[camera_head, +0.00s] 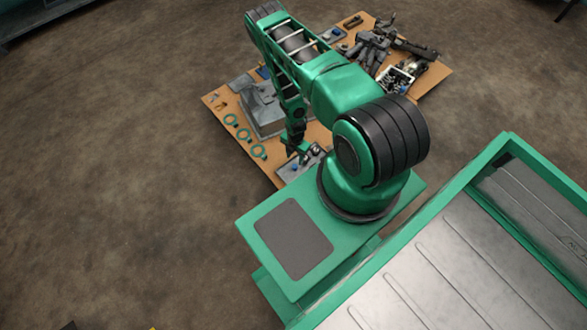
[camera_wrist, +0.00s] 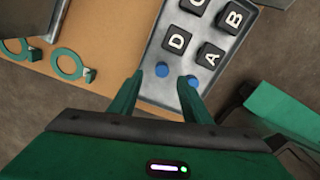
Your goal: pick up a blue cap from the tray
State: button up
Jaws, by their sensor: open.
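Two round blue caps lie on the near end of a grey metal tray in the wrist view. One blue cap (camera_wrist: 162,69) appears between the tips of my open gripper (camera_wrist: 160,79). The other blue cap (camera_wrist: 192,81) is just right of the right fingertip; I cannot tell whether they touch. Black lettered cubes (camera_wrist: 208,54) stand on the tray (camera_wrist: 153,90) beyond the caps. In the head view my gripper (camera_head: 292,153) is low over the tray (camera_head: 287,171) at the table's near corner, and the caps are hard to make out.
The tan table (camera_head: 215,103) bears green rings (camera_head: 244,134) and a large grey part (camera_head: 262,112) left of the tray. Dark tools (camera_head: 372,48) and another small tray (camera_head: 331,35) lie towards the back. A green-framed metal platform (camera_head: 450,270) is at the lower right. Open floor surrounds the table.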

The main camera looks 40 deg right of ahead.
aim_at(295, 166)
jog(key=shift+s+f, duration=0.2)
jog(key=shift+f, duration=3.25)
grip_shut()
